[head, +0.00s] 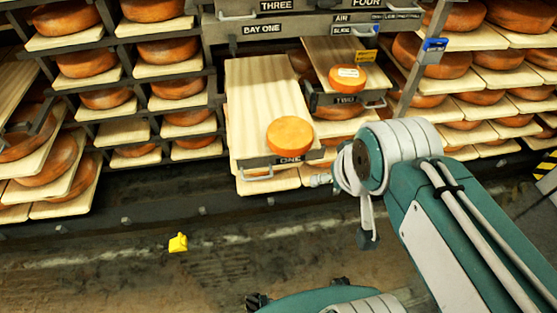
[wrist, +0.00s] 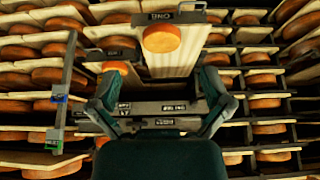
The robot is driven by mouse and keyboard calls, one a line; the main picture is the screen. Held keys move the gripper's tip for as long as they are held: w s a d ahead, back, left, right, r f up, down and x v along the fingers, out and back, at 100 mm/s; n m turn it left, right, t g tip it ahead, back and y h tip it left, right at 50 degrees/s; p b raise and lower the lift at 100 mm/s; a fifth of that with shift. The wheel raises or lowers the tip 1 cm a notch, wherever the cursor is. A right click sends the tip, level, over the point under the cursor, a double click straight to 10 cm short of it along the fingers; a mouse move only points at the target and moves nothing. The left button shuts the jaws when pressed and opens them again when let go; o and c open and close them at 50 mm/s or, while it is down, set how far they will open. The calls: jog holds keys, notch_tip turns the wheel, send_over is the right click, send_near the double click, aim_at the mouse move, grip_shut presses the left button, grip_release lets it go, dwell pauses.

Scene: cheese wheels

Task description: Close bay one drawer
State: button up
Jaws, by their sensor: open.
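The bay one drawer (head: 255,110) is pulled far out, a pale wooden board with a dark front plate marked ONE and a metal handle (head: 257,176). One orange cheese wheel (head: 290,134) sits near its front edge. In the wrist view, which looks upside down, the drawer board (wrist: 180,62) and its wheel (wrist: 161,38) show at top centre, with the ONE plate (wrist: 168,18) above. My gripper (wrist: 162,75) is open and empty, its fingers spread to either side of the board in the picture, apart from the handle. In the head view my arm hides the gripper's jaws.
A drawer marked TWO (head: 345,98) is partly out beside it, holding a labelled cheese wheel (head: 347,77). Racks of cheese on boards stand on both sides. A post with a blue tag (head: 432,50) rises at right. A small yellow object (head: 178,243) lies on the otherwise open floor.

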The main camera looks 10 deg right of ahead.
aim_at(320, 154)
jog(key=shift+w+d+f, duration=0.1)
jog(key=shift+w, duration=0.15)
jog(key=c, duration=0.5)
jog(key=shift+m+t+h, duration=0.3)
jog(key=shift+m, duration=0.5)
jog(key=w, duration=0.1)
jog(key=w+d+f, duration=0.1)
jog(key=w, duration=0.2)
jog(key=shift+w+d+f, duration=0.1)
jog(key=shift+d+f, duration=0.05)
jog(key=shift+f, duration=0.15)
grip_shut()
jog(key=w+d+f+m+t, duration=0.2)
jog(key=w+d+f+m, duration=0.15)
jog(key=w+f, duration=0.4)
jog(key=w+d+f+m+t, duration=0.1)
jog(key=w+d+f+m, duration=0.25)
jog(key=w+f, duration=0.4)
notch_tip(320, 154, down, 17)
jog(key=d+m+t, duration=0.3)
jog(key=m+t, duration=0.2)
jog(key=m, duration=0.4)
jog(key=x, duration=0.9)
jog(key=r+x, duration=0.1)
jog(key=x, duration=0.3)
jog(key=shift+w+a, duration=0.4)
jog(key=shift+w, duration=0.05)
